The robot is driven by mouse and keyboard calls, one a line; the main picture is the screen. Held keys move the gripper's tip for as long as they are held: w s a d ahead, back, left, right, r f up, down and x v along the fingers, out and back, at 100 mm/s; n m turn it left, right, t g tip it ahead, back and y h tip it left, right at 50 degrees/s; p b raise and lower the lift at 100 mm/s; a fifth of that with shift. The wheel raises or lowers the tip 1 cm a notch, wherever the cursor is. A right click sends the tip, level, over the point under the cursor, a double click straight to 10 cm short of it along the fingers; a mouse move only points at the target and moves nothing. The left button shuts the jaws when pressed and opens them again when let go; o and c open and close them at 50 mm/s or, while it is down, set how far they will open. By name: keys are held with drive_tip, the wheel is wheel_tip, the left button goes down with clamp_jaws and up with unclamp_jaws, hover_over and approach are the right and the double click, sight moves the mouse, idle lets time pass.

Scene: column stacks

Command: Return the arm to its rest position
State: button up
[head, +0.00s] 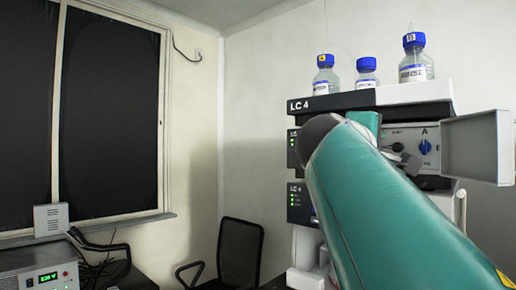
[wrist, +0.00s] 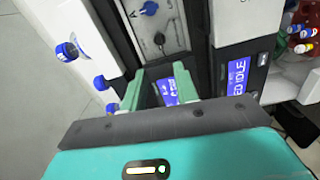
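My teal arm (head: 385,205) reaches across the right half of the head view, up to the front of the LC 4 column stack (head: 328,103). Its far end hides most of my gripper there. In the wrist view my gripper (wrist: 158,86) has its two green fingers apart. Only the stack's dark front and a lit blue display (wrist: 167,92) show between them, so it looks empty. The fingers point toward the stack front; whether they touch it I cannot tell.
Several blue-capped bottles, one labelled B (head: 415,58), stand on the stack. An open panel door (head: 480,147) juts out at right, near my arm. A black chair (head: 240,250) and an instrument (head: 40,272) are lower left. Space left of my arm is clear.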

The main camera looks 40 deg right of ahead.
drive_tip(key=shift+s+a, duration=0.15)
drive_tip(key=shift+a, duration=0.65)
drive_tip(key=w+a+f+t+y, duration=0.25)
drive_tip(key=a+f, duration=0.25)
drive_tip(key=f, duration=0.3)
drive_tip(key=w+a+f+t+y, duration=0.1)
drive_tip(key=w+a+f+y, duration=0.25)
drive_tip(key=f, duration=0.45)
drive_tip(key=w+a+f+t+y, duration=0.1)
drive_tip(key=w+a+f+y, duration=0.3)
drive_tip(key=f, duration=0.4)
drive_tip(key=s+a+f+g+y, duration=0.1)
drive_tip(key=s+a+f+y, duration=0.3)
drive_tip(key=a+f, duration=1.8)
drive_tip(key=f+y, duration=0.1)
drive_tip(key=y, duration=0.2)
drive_tip(key=shift+s+a+f+m+g+y, duration=0.15)
drive_tip(key=shift+a+m+g+y, duration=0.2)
drive_tip(key=shift+a+m+y, duration=0.05)
drive_tip(key=shift+d, duration=0.25)
